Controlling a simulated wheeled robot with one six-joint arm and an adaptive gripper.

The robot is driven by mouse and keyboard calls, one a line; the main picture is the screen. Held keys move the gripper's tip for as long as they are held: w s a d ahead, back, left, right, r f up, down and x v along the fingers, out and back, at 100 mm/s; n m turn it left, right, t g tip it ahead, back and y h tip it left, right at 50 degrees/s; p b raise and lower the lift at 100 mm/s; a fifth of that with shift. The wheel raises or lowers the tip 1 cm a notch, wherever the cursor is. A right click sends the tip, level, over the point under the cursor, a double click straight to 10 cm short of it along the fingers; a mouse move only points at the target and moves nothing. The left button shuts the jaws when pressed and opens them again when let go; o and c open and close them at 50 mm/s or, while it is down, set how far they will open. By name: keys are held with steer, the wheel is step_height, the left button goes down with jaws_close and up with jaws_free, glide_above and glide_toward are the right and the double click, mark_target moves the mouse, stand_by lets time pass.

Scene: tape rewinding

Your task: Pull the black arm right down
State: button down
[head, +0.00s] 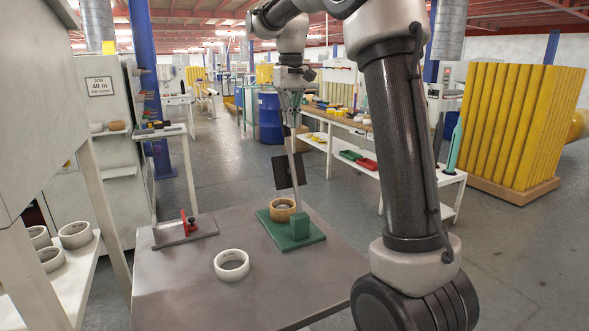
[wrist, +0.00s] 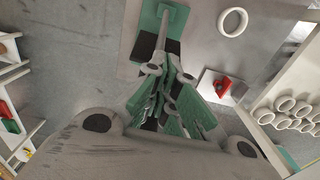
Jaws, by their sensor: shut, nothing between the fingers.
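A green stand (head: 316,236) on the grey table has a pale upright post (head: 298,195). A flat black plate (head: 283,174), which looks like the black arm, is tilted beside the post, above a tan tape roll (head: 283,210) on the stand's base. My gripper (head: 291,122) is shut and empty, pointing down near the post's top. Whether it touches the post or the black plate, I cannot tell.
A white ring (head: 231,265) lies on the table (head: 190,285). A small plate with a red clamp (head: 187,224) is at the left. Several pale rolls (head: 75,234) sit on a shelf at far left. The table's front is clear.

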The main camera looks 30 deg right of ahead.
steer(key=shift+w+f, duration=0.2)
steer(key=shift+w, duration=0.9)
steer(key=w, duration=0.1)
steer(key=w+f, duration=0.1)
steer(key=w, duration=0.2)
steer(key=shift+w+f, duration=0.2)
steer(key=shift+f, duration=0.2)
steer(key=w+f, duration=0.1)
steer(key=w, duration=0.1)
steer(key=w+f, duration=0.1)
steer(key=w, duration=0.1)
steer(key=shift+f, duration=0.3)
